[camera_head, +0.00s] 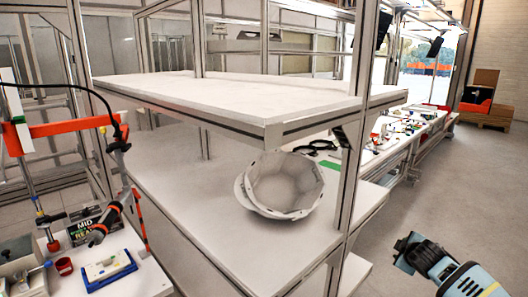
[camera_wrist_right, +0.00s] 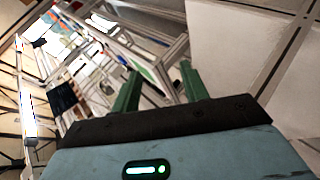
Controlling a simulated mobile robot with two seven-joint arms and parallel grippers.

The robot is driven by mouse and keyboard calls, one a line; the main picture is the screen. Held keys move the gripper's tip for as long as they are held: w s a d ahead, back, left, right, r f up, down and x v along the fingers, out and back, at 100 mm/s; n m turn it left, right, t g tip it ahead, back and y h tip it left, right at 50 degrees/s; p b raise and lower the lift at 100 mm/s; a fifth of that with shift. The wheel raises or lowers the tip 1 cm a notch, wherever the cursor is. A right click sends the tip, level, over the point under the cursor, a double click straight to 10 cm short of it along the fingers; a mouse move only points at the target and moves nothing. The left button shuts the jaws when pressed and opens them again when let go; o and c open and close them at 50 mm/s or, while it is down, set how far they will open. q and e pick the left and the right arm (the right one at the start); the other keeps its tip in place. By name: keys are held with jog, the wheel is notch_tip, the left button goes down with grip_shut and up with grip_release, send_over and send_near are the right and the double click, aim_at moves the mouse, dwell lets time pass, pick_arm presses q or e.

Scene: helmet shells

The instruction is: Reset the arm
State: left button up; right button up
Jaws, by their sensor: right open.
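My right gripper (camera_head: 408,252) is at the lower right of the head view, over the floor and apart from the shelving. Its two green fingers show in the right wrist view (camera_wrist_right: 160,90). They are spread apart with nothing between them. A white helmet shell (camera_head: 284,184) lies tilted on the lower shelf (camera_head: 205,215) in the head view, its hollow side facing me. The right gripper is to the right of it and well clear of it. My left gripper is not in view.
An upper white shelf (camera_head: 240,92) hangs over the helmet shell, with a metal post (camera_head: 355,130) close beside it. A bench (camera_head: 110,262) with tools and a blue tray stands at left. The floor (camera_head: 450,190) at right is clear.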

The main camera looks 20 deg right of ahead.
jog(key=w+a+r+t+y, duration=0.1)
jog(key=w+a+r+t, duration=0.2)
jog(key=w+r+t, duration=0.3)
jog(key=s+a+f+g+y, duration=0.1)
jog(key=s+a+f+y, duration=0.1)
jog(key=s+a+f, duration=0.65)
jog(key=s+a+f+g+y, duration=0.25)
jog(key=s+a+f, duration=0.25)
jog(key=a+f, duration=0.7)
jog(key=s+a+f+m+g+y, duration=0.1)
jog(key=s+a+f, duration=0.2)
jog(key=s+a, duration=0.6)
jog(key=s+a+f+m+y, duration=0.2)
jog(key=s+a+f, duration=0.1)
jog(key=s+a, duration=0.7)
jog(key=shift+a+m+g, duration=0.3)
jog(key=shift+a+g, duration=0.05)
jog(key=shift+a, duration=0.4)
jog(key=shift+s+f, duration=0.1)
